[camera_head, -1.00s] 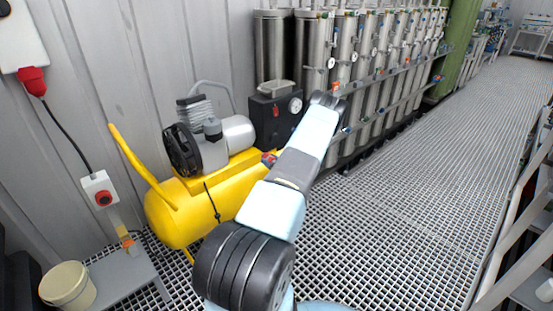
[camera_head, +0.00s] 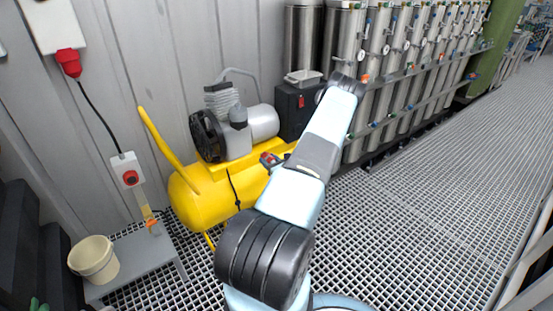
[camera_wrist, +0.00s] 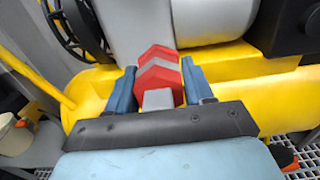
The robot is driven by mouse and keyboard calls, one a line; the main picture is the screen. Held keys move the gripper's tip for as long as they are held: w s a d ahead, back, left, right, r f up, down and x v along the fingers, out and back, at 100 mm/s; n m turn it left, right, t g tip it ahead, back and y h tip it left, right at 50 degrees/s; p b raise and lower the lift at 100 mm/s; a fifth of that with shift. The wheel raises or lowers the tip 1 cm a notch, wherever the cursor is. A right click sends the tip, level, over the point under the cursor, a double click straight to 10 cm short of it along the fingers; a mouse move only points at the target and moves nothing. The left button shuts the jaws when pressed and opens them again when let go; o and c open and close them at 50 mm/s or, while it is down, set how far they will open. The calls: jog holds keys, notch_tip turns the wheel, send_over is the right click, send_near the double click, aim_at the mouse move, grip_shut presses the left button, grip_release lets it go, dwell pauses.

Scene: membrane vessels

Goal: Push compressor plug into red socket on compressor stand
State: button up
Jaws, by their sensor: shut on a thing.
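My gripper (camera_wrist: 158,88) is shut on the compressor plug (camera_wrist: 158,62), a red plug with a grey block at its near end, held between two blue fingers. In the head view my gripper (camera_head: 271,160) shows small beside my arm, just in front of the yellow compressor (camera_head: 205,200). A white box with a round red part (camera_head: 130,177), which looks like the red socket, stands on a yellow post on the grey stand (camera_head: 150,255) left of the compressor. The plug is well apart from it. The plug's far end is hard to make out.
A cream bucket (camera_head: 93,262) sits at the stand's left. A black cable runs from the box up to a red wall plug (camera_head: 69,62). Steel membrane vessels (camera_head: 345,40) line the back right. The grating floor (camera_head: 420,220) at right is clear.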

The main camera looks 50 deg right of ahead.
jog(key=w+a+r, duration=0.1)
jog(key=w+a, duration=0.3)
jog(key=a, duration=1.4)
jog(key=w+a+r, duration=0.1)
jog(key=w+a, duration=0.3)
jog(key=a, duration=1.4)
jog(key=w+a+r, duration=0.1)
jog(key=w+a, duration=0.4)
jog(key=a, duration=1.3)
jog(key=shift+a, duration=0.2)
